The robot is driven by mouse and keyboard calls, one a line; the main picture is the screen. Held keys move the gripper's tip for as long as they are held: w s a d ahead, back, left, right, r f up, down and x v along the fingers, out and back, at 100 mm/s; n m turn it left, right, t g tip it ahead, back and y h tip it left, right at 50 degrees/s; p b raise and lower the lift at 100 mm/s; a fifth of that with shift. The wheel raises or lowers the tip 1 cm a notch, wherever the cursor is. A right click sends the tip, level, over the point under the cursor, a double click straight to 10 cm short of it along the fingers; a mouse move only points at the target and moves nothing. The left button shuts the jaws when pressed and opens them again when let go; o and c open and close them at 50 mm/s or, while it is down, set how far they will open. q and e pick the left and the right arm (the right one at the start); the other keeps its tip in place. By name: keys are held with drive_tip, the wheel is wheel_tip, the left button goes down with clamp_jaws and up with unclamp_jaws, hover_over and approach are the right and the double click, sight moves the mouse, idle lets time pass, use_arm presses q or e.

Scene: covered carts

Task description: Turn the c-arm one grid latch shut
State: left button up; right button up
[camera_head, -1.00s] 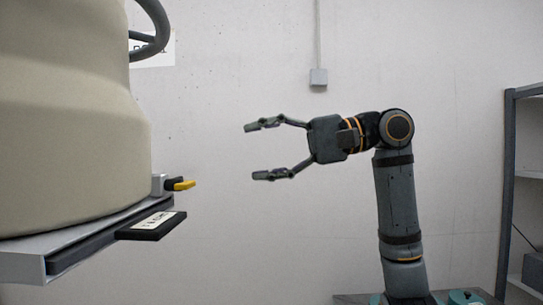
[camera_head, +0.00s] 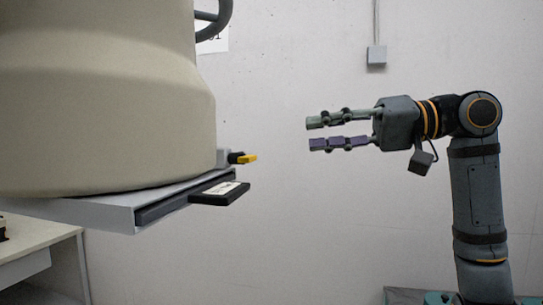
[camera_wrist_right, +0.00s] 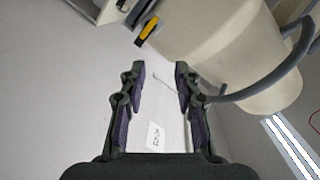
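The latch has a small yellow lever (camera_head: 249,158) on a dark pivot and grey block, at the right edge of the covered cream machine (camera_head: 110,100). The lever points right in the head view and also shows at the top of the right wrist view (camera_wrist_right: 148,28). Just below it, a dark grid panel (camera_head: 165,206) with a labelled black handle (camera_head: 222,193) sits in a pale tray. My right gripper (camera_head: 312,134) is open and empty, to the right of the lever and apart from it, fingers pointing left. The wrist view shows a clear gap between its fingertips (camera_wrist_right: 160,68). My left gripper is not in view.
A grey curved handle (camera_head: 212,20) is on the machine's upper right side. A white table (camera_head: 40,245) stands at lower left. A small grey wall box (camera_head: 376,55) is at the back. The space between gripper and lever is clear.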

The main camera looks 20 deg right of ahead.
sight(254, 160)
drive_tip(key=w+a+f+n, duration=0.1)
drive_tip(key=w+a+n, duration=0.1)
drive_tip(key=n, duration=0.7)
drive_tip(key=w+a+f+n+p, duration=0.1)
drive_tip(key=w+a+f+n, duration=0.1)
drive_tip(key=a+n, duration=0.3)
drive_tip(key=w+a+f+n+y+p, duration=0.1)
drive_tip(key=w+a+n, duration=0.2)
drive_tip(key=n, duration=1.1)
drive_tip(key=shift+a+f+t, duration=0.25)
drive_tip(key=shift+a+t, duration=0.15)
drive_tip(key=shift+a, duration=0.25)
drive_tip(key=shift+f, duration=0.1)
clamp_jaws()
